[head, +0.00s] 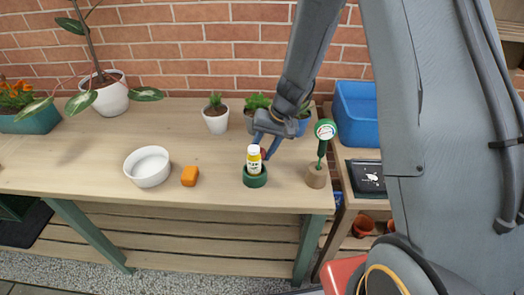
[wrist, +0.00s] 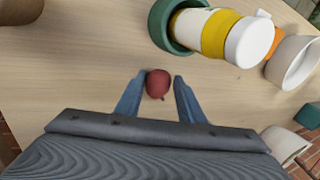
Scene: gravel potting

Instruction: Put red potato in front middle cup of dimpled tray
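The red potato (wrist: 158,84) lies on the wooden bench between the two fingers of my gripper (wrist: 160,88) in the wrist view. A narrow gap seems to show on each side of it, so the fingers look open around it. In the head view my gripper (head: 264,146) points down behind the yellow-labelled bottle, and a little of the potato (head: 263,153) shows by the fingers. I cannot make out a dimpled tray with cups in either view.
A white bottle with a yellow label (head: 254,161) stands in a green holder (head: 255,177) close to my gripper. A gauge (head: 325,130) on a brown base stands right. A white bowl (head: 148,167) and an orange block (head: 189,175) are left. Potted plants stand behind.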

